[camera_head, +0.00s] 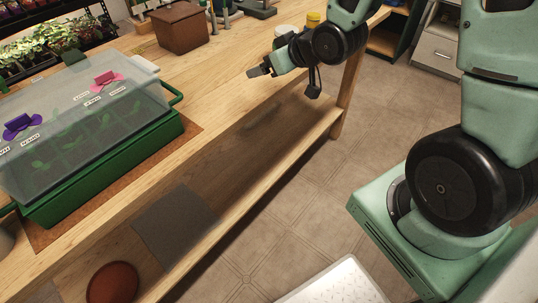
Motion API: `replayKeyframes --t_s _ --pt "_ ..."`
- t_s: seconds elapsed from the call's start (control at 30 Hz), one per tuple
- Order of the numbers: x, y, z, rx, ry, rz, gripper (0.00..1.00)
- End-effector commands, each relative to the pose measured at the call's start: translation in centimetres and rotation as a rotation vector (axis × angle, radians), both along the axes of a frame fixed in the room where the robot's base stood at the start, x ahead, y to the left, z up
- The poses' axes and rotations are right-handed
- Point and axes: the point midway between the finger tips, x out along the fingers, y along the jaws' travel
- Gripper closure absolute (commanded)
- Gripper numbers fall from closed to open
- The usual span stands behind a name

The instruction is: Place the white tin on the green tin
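A white round container (286,31), which looks like the white tin, stands on the wooden bench just behind my wrist. My arm hides its lower part. I cannot make out a green tin; it may be hidden behind my arm or out of view. My gripper (257,71) is over the bench near its front edge, in front and to the left of the white container and apart from it. It points left. The fingers are small and seen from the side, and I see nothing held between them.
A yellow container (313,19) stands right of the white one, close to my arm. A brown box (181,27) stands farther back. A green seedling tray (110,164) with a clear cover fills the bench's left part. The bench top (215,82) between is clear.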

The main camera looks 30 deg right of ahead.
Motion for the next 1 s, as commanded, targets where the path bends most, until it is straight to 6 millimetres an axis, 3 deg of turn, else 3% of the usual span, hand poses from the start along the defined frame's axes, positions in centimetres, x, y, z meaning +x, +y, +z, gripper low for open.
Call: replayKeyframes --t_s 0.03,0.1,0.17,0.3,0.5,0.6,0.73,1.0 --pt "-1.1 2.7 0.2 -0.022 0.064 0.039 0.15" --pt "-3.3 5.8 0.1 -0.056 0.176 0.078 0.15" --pt "-5.8 8.3 0.1 -0.087 0.273 0.118 0.15" --pt "-12.9 13.1 0.5 -0.168 0.496 0.214 0.15" --pt "-22.8 16.2 1.9 -0.286 0.747 0.333 0.15" --pt "-25.7 16.6 2.4 -0.324 0.821 0.366 0.15" --pt "-27.3 16.6 2.7 -0.346 0.860 0.383 0.15" --pt "-27.3 16.6 2.7 -0.347 0.864 0.382 0.15"
